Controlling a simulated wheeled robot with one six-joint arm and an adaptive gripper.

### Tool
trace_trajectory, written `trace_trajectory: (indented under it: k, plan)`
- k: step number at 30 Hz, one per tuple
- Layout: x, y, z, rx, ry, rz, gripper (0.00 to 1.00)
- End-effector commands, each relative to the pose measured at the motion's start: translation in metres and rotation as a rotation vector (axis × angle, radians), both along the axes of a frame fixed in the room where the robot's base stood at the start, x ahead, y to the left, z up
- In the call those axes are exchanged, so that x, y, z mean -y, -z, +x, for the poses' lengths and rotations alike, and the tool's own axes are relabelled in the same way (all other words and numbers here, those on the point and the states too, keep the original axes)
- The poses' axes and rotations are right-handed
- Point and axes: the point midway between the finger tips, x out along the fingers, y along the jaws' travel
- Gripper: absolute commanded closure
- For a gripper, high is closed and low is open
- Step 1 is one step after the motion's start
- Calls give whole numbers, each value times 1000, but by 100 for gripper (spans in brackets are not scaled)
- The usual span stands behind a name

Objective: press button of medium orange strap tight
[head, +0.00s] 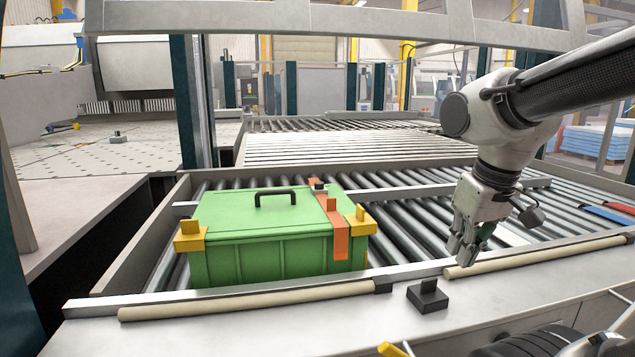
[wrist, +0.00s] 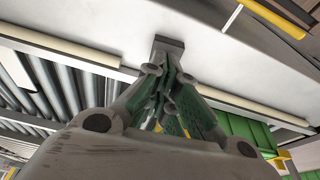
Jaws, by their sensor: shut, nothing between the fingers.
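A green box (head: 275,245) with a black handle stands on the roller conveyor. An orange strap (head: 340,240) runs over its lid and down its front near the right end. My gripper (head: 461,255) is shut and empty, pointing down right of the box and clear of the strap. The wrist view shows the closed fingers (wrist: 165,80) and part of the green box (wrist: 235,127) at lower right; the strap is not clear there.
Yellow corner pieces (head: 361,216) sit on the box's front corners. A dark block with an upright tab (head: 428,296) sits on the grey front ledge, below my gripper; it also shows in the wrist view (wrist: 166,44). Pale rails (head: 250,300) edge the conveyor. Rollers right of the box are mostly clear.

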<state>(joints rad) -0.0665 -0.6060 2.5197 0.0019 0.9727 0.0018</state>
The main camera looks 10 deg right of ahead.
Motion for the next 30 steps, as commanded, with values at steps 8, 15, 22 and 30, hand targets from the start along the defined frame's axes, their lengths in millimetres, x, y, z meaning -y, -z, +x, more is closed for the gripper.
trace_trajectory:
  k: [8, 15, 22, 30]
  plan:
    - [-36, -30, 103, -67, -108, -13, 100]
    - [-79, -56, 201, -108, -302, -49, 100]
    - [-131, -73, 292, -140, -570, -96, 100]
    - [-184, -107, 374, -137, -977, -165, 100]
